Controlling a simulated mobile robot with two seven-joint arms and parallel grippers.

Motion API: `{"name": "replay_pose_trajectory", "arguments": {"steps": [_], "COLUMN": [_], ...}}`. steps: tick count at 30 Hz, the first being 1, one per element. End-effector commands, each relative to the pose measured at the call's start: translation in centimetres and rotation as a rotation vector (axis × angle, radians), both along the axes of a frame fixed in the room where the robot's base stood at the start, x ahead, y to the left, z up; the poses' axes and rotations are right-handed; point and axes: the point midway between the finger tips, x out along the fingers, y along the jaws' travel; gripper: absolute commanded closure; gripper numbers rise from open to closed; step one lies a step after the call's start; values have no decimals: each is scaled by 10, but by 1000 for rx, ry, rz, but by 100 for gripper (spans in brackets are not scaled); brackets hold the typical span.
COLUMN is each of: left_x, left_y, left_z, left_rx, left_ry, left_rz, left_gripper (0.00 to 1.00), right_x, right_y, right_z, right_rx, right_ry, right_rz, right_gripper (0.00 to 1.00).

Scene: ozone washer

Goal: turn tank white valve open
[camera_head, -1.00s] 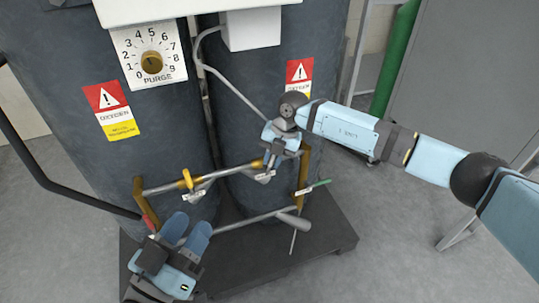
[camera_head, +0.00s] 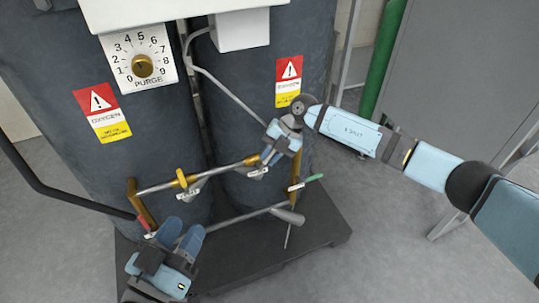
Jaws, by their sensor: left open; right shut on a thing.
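My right gripper (camera_head: 269,158) is at the right end of the upper pipe (camera_head: 215,176), its fingers pointing down and left. It is shut on the white valve there; the gripper hides the handle, but a small white tag (camera_head: 258,172) hangs just below it. My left gripper (camera_head: 183,236) is open at the lower left, in front of the lower pipe and right of the red valve handle (camera_head: 145,224). It holds nothing that I can see.
A yellow valve handle (camera_head: 182,178) sits mid-pipe, and a green valve handle (camera_head: 315,177) sticks out at right. Two dark tanks (camera_head: 170,110) stand behind on a dark base (camera_head: 325,235). A purge dial (camera_head: 142,66) is at upper left. A black bar (camera_head: 60,190) crosses at left.

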Motion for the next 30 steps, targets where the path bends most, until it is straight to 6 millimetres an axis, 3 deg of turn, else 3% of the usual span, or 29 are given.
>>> {"name": "replay_pose_trajectory", "arguments": {"steps": [1,2,5,17,22,25,30], "left_x": [0,0,0,0,3,0,-2], "left_y": [0,0,0,0,5,11,17], "left_z": [1,1,2,5,-3,-29,-43], "left_rx": [-1,-1,-2,4,48,86,128], "left_ry": [-2,-2,-4,-1,48,139,203], "left_rz": [0,0,0,1,11,33,45], "left_gripper": [57,57,57,57,57,57,57], "right_x": [0,0,0,2,8,12,19], "right_y": [0,0,0,-5,-23,-36,-56], "right_z": [1,0,0,9,36,55,85], "right_rx": [0,0,0,-1,-1,-1,-1], "right_ry": [-1,-1,-1,-2,-3,-3,-2], "right_rz": [0,0,0,-1,-2,-3,-2], "right_gripper": [100,78,55,55,55,55,55]}}
